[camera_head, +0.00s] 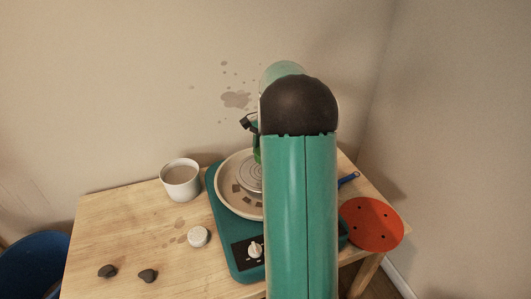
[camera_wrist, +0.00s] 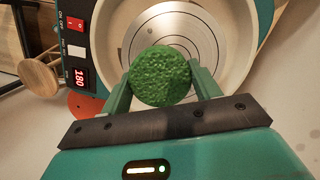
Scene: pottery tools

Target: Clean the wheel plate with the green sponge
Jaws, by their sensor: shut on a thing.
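My gripper (camera_wrist: 161,84) is shut on the round green sponge (camera_wrist: 160,76), with one finger on each side of it. In the wrist view the sponge is in front of the grey, ringed wheel plate (camera_wrist: 190,22) and covers part of it; I cannot tell whether they touch. In the head view my arm hides most of the gripper and the plate's right side; a bit of green sponge (camera_head: 256,155) shows over the wheel plate (camera_head: 249,178). Brown patches lie around the plate's near side, within the cream pan (camera_head: 226,203).
A white cup (camera_head: 180,183) of brownish liquid, a small white round item (camera_head: 198,237) and dark lumps (camera_head: 148,275) stand left on the wooden table (camera_head: 110,225). An orange disc (camera_head: 371,226) is at right, a blue bucket (camera_head: 30,262) at left.

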